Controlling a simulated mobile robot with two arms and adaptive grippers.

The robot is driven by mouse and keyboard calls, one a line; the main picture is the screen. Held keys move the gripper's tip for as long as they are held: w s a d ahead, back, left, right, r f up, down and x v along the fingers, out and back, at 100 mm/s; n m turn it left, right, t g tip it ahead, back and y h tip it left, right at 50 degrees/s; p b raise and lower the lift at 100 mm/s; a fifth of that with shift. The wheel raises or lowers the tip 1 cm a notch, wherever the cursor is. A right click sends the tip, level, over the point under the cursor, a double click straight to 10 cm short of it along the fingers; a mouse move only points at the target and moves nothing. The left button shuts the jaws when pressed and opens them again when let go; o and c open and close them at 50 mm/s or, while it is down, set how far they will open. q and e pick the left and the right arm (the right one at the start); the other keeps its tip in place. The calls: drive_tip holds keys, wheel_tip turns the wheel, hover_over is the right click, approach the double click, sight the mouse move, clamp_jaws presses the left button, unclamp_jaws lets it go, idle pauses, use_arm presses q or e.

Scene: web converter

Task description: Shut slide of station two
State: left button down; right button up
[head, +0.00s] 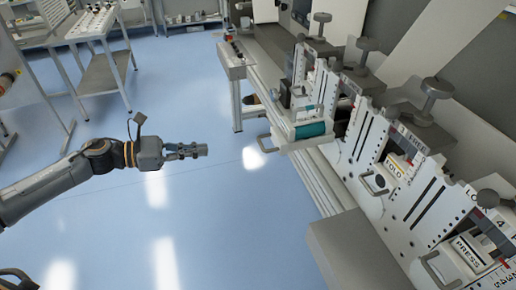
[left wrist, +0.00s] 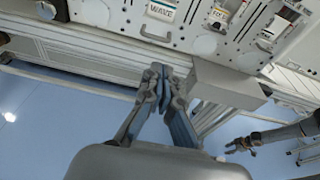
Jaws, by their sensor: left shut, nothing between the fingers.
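In the head view, a slide with a teal roller (head: 309,130) juts out from the machine row, with a U-shaped handle (head: 265,142) at its front. Nearer slides carry a FOLD label (head: 395,168) and a PRESS label (head: 466,249), each with its own handle. I cannot tell which one is station two. My left gripper (head: 205,150) is shut and empty, left of the jutting slide's handle and apart from it. In the left wrist view its fingertips (left wrist: 158,72) are below a panel handle (left wrist: 155,33). My right gripper (left wrist: 240,146) shows small at the right there.
A long metal rail (head: 325,185) runs along the machine front, with a grey box (head: 350,245) beside it at the lower right. A white cart (head: 98,75) stands at the back left. The blue floor around my left arm is clear.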

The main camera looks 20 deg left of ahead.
use_arm(q)
drive_tip(key=p, duration=0.7)
approach(261, 145)
drive_tip(key=x, duration=0.5)
drive_tip(key=shift+w+d+f, duration=0.1)
drive_tip(key=shift+w+d, duration=0.2)
drive_tip(key=shift+w+d+f, duration=0.2)
drive_tip(key=shift+d+f, duration=0.1)
drive_tip(key=shift+d, duration=0.1)
use_arm(e)
wheel_tip(261, 145, up, 7)
drive_tip(key=shift+a+r, duration=0.15)
drive_tip(key=shift+a, duration=0.3)
drive_tip(key=shift+w, duration=0.1)
